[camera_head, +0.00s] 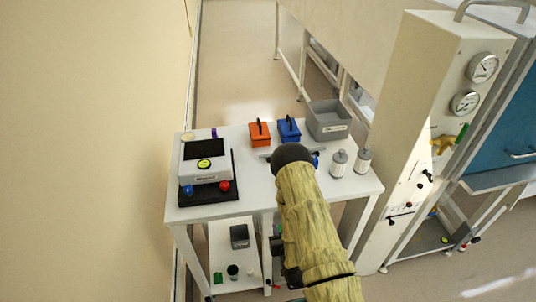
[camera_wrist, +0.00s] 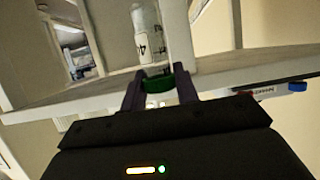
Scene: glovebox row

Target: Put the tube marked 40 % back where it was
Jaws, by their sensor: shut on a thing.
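In the wrist view my gripper (camera_wrist: 158,88) is shut on the green cap of a clear tube (camera_wrist: 142,32). A dark "4" shows on the tube's pale label; the rest of the mark is too blurred or hidden to read. The tube points away from the jaws, and its far end runs out of the top of the picture. In the head view my arm hides the gripper and the tube above the white table (camera_head: 192,210). I cannot make out a place for the tube there.
On the table stand a white device (camera_head: 205,168) on a black mat, an orange box (camera_head: 259,138), a blue box (camera_head: 288,133), a grey bin (camera_head: 328,124) and two bottles (camera_head: 339,164). A lower shelf holds a dark box (camera_head: 239,236). A gauge cabinet (camera_head: 425,110) stands right.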

